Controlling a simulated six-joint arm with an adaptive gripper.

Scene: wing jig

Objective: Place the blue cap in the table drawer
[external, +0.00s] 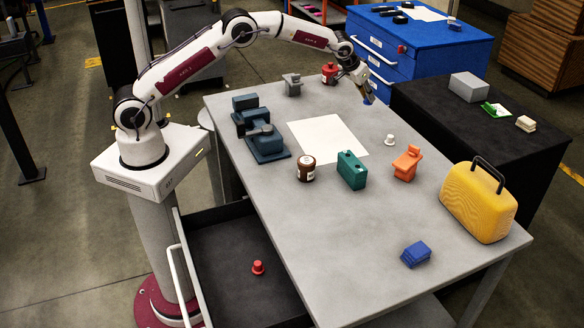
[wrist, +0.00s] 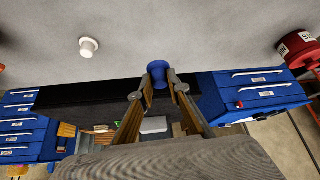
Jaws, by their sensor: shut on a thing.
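The blue cap (wrist: 158,72) is between the fingertips of my gripper (wrist: 160,84) in the wrist view. In the external view my gripper (external: 364,90) is shut on the blue cap (external: 368,99) above the far right part of the grey table (external: 330,205). The table drawer (external: 228,262) is pulled open at the table's left side, below the tabletop and well away from my gripper. A red cap (external: 258,268) lies inside the drawer.
A white cap (external: 390,139), orange part (external: 407,163), green block (external: 351,170), brown jar (external: 306,168), blue vise (external: 262,135), red container (external: 329,72), grey part (external: 292,84), yellow case (external: 478,203) and blue block (external: 415,254) stand on the table. White paper (external: 328,138) lies mid-table.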

